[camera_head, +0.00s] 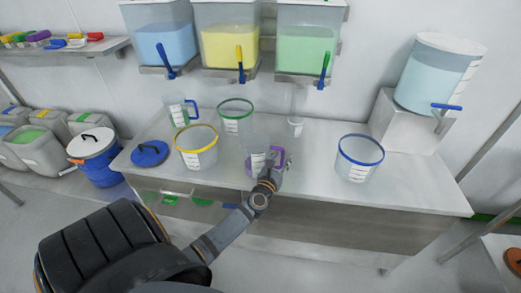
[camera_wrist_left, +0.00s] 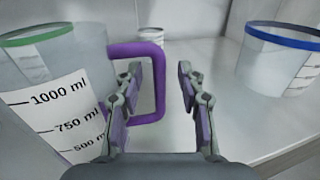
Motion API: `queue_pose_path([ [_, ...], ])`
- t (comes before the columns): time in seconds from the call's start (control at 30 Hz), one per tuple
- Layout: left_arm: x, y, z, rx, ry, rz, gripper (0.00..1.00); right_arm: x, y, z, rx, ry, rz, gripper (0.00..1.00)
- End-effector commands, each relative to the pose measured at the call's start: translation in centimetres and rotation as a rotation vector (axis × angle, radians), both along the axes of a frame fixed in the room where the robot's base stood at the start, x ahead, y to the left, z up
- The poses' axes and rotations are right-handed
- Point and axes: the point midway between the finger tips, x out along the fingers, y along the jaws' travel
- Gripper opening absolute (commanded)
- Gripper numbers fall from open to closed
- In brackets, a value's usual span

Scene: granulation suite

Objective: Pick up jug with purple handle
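The clear jug with purple handle (camera_head: 256,161) stands on the steel bench, just beyond my left gripper (camera_head: 268,180), which partly covers it. In the left wrist view the jug (camera_wrist_left: 50,105) fills the left side, with its white volume scale facing me. Its purple handle (camera_wrist_left: 159,85) sticks out to the right. My left gripper (camera_wrist_left: 160,88) is open, its two fingers apart, with the upright bar of the handle showing between them. The left finger overlaps the handle's opening in the picture. I cannot tell if either finger touches it. My right gripper is in neither view.
On the bench (camera_head: 420,195) are a yellow-rimmed bucket (camera_head: 197,150), a green-rimmed bucket (camera_head: 236,113), a blue-rimmed bucket (camera_head: 359,158), a blue-handled jug (camera_head: 179,110), a small cup (camera_head: 296,127) and a blue lid (camera_head: 149,153). The bench's right front is clear.

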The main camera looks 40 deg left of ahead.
Motion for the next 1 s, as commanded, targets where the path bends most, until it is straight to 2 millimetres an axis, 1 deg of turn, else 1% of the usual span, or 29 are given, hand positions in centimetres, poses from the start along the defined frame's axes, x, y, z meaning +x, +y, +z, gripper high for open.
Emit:
queue_pose_path([
  [0.03,0.8,0.2,0.1,0.0,-0.001,0.001,0.39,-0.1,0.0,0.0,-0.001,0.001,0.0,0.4],
  [0.13,1.7,0.5,0.0,-0.001,0.001,0.0,0.39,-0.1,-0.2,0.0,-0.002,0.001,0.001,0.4],
  [0.37,1.8,0.5,0.0,0.0,0.001,-0.001,0.39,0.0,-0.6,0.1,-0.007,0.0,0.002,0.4],
  [0.6,1.8,0.5,0.0,0.0,0.001,-0.001,0.07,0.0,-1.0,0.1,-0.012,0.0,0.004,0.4],
  [0.67,1.8,0.5,0.0,0.0,0.001,-0.001,0.0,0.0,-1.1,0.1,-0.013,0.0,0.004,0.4],
  [1.0,1.8,0.5,-0.1,0.0,0.001,-0.001,0.0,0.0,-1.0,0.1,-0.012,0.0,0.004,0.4],
])
